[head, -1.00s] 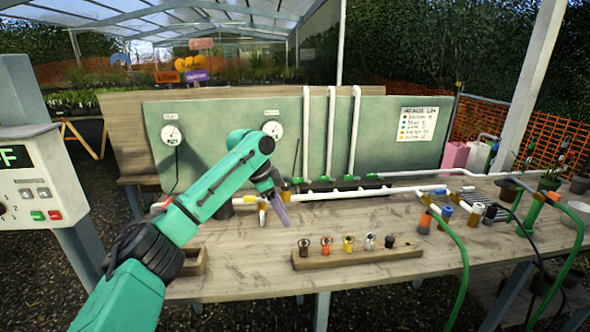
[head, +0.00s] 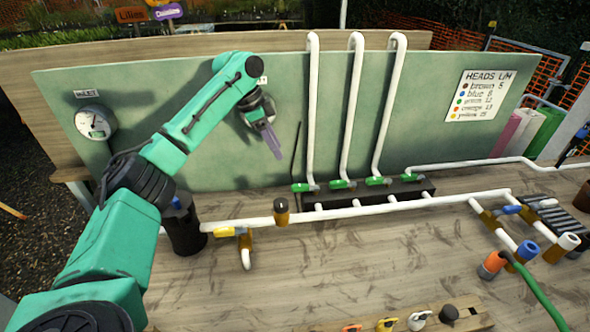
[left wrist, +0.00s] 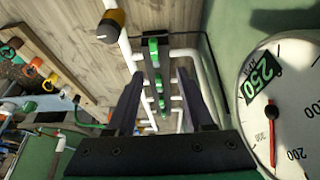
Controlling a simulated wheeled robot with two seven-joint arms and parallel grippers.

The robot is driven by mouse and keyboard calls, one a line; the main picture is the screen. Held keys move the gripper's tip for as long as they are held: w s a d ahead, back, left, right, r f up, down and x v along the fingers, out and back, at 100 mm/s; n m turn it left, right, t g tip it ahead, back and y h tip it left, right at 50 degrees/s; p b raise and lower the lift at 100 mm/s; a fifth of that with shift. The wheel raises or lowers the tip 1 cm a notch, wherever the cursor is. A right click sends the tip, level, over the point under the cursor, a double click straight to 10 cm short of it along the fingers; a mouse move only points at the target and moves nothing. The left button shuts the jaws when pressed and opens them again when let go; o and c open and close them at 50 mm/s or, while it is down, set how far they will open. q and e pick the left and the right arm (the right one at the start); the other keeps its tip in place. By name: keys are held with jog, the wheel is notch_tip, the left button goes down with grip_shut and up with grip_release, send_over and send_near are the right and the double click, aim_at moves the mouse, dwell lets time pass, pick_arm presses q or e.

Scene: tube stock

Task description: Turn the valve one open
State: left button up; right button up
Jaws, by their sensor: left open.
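Several green-handled valves stand in a row on the black manifold (head: 425,187), where white pipes come down the green board. The leftmost green valve (head: 303,187), the second (head: 342,184) and the third (head: 378,181) have handles lying roughly sideways, across the upright pipes. I cannot read any number that marks valve one. My left gripper (head: 272,140) is open and empty in front of the board, above and left of the leftmost valve. In the left wrist view, green handles (left wrist: 154,50) show beyond and between the open fingers (left wrist: 160,98). My right gripper is not in view.
A yellow valve (head: 232,232) and an upright brown-capped stub (head: 281,212) sit on the white pipe along the bench. A dial gauge (head: 95,122) is on the board; a large gauge (left wrist: 285,110) is close in the left wrist view.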

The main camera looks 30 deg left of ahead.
aim_at(298, 185)
pick_arm(q)
jog(key=x, duration=0.4)
jog(key=p+x, duration=0.1)
jog(key=x, duration=0.3)
jog(key=p+x, duration=0.1)
jog(key=x, duration=0.3)
jog(key=shift+s+d+f, duration=0.25)
jog(key=shift+s+d, duration=0.1)
jog(key=shift+d, duration=0.15)
jog(key=shift+d+f+p, duration=0.15)
jog(key=shift+f+p, duration=0.15)
jog(key=shift+d+f, duration=0.1)
jog(key=shift+s, duration=0.1)
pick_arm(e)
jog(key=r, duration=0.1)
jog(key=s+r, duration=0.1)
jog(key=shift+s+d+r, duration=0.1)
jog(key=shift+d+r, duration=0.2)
pick_arm(q)
grip_shut()
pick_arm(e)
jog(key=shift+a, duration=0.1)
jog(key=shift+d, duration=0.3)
